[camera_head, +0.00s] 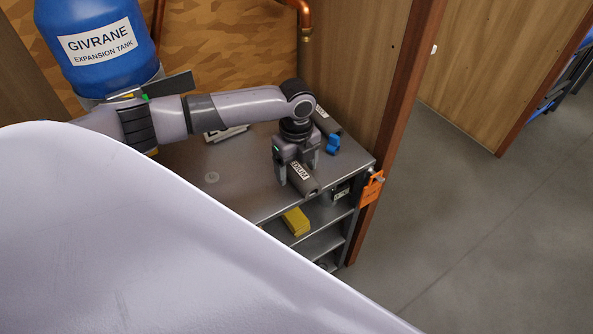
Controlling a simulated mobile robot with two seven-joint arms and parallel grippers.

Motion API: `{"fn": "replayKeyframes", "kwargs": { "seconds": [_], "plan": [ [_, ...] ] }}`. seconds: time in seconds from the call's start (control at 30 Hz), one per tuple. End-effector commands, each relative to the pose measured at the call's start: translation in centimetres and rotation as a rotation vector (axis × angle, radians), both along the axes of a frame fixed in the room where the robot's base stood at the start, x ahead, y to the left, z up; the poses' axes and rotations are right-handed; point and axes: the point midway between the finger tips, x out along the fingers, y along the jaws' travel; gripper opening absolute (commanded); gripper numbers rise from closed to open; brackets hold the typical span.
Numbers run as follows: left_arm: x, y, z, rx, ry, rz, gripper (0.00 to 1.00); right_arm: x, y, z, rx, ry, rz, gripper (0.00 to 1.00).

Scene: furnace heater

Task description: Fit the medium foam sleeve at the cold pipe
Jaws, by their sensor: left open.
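A short dark grey cylinder (303,183) lies on the metal shelf top near its front edge. Its white label ends in "DIUM", so it looks like the medium foam sleeve. My left gripper (295,173) points down over this sleeve with its fingers open around it. I cannot tell whether the fingers touch it. The left gripper hides part of the sleeve. Copper pipes (304,18) run down the back wall. I cannot tell which pipe is the cold one. My right gripper is not in view.
Another dark grey cylinder (326,122) and a blue clip-like item (333,144) lie behind. A labelled item (226,134) lies under my arm. A yellow block (296,221) is on a lower shelf. An orange tag (372,188) hangs at the right corner. A blue expansion tank (98,75) stands left.

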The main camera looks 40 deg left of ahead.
Motion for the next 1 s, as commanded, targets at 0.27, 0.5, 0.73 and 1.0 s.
{"fn": "replayKeyframes", "kwargs": {
  "seconds": [0.27,0.5,0.73,1.0],
  "plan": [
    [-0.01,-0.01,0.03,0.0,0.0,0.0,0.19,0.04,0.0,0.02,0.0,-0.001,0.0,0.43],
    [-0.01,0.0,0.05,0.0,0.0,0.0,0.16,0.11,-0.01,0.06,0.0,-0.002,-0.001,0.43],
    [-0.02,0.01,0.05,0.0,0.0,0.0,0.16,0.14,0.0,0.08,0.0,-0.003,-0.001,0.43],
    [-0.03,0.01,0.03,0.0,0.001,0.0,0.17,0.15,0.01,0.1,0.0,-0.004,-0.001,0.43]
  ]
}}
